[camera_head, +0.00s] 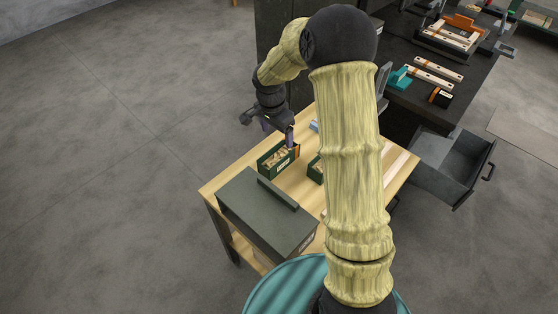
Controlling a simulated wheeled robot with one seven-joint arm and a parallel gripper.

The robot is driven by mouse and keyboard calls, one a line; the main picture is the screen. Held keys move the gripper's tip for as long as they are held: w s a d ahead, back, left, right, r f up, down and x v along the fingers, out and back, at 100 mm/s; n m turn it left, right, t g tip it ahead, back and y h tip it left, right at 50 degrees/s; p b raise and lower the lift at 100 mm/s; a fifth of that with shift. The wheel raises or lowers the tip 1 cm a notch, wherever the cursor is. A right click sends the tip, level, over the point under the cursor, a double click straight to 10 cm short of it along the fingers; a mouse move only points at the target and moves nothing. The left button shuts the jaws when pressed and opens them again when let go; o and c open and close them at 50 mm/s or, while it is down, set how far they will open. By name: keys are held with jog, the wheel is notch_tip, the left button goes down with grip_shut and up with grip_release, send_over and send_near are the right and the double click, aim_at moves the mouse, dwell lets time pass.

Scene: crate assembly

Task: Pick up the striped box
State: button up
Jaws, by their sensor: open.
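A small dark green box (272,163) with an orange band at its right end and a pale label stands on the wooden table (210,190). Its open top shows pale contents. A small black box (441,97) with an orange stripe lies on the dark workbench at upper right. I cannot tell for certain which of the two is the striped box. My gripper (278,131) is open, pointing down just above the far side of the green box. Its fingers are small and partly blurred, and I see nothing between them. I cannot tell whether they touch the green box.
A large grey-green case (262,222) stands on the table's near left. Another green box (316,169) is partly hidden behind my arm. The dark workbench (408,112) holds wooden slats (438,69) and a teal item (399,78). An open drawer (452,160) juts out at right.

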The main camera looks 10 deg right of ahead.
send_near(279, 153)
jog(key=s, duration=0.3)
jog(key=shift+s+a+f, duration=0.1)
jog(key=shift+s+f, duration=0.05)
jog(key=shift+f, duration=0.15)
jog(key=shift+w+d+f+b, duration=0.1)
jog(key=shift+f+b, duration=0.15)
jog(key=shift+f, duration=1.05)
jog(key=shift+w+d+f+b, duration=0.1)
jog(key=shift+w+f+b, duration=0.1)
jog(key=shift+f, duration=1.1)
jog(key=c, duration=1.2)
jog(key=shift+o, duration=0.2)
jog(key=shift+r, duration=0.15)
notch_tip(279, 153, up, 10)
jog(key=p, duration=0.1)
